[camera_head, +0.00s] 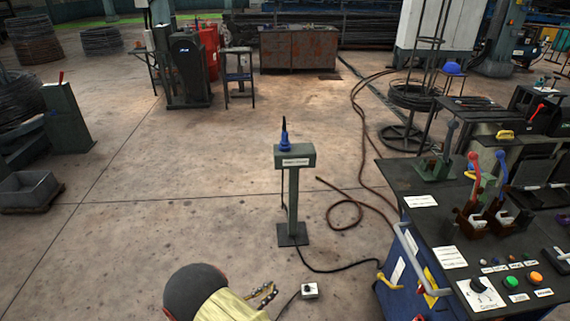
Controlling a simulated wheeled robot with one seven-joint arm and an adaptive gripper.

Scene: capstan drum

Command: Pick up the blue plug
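The blue plug (285,141) stands upright on top of a grey-green post box (294,159) in the middle of the floor, with a dark cable or tip rising from it. The box has a white label and sits on a thin post with a square foot. My gripper (270,292) is at the bottom of the view, low and nearer to me than the post, well apart from the plug. Its two small fingers appear spread with a gap between them, and nothing shows in them. My arm hides part of the floor at the bottom.
A control bench (432,217) with levers, buttons and labels stands at the right. A small switch box (310,291) lies on the floor beside my gripper. A brown hose (345,213) and a black cable lie near the post. The floor left of the post is clear.

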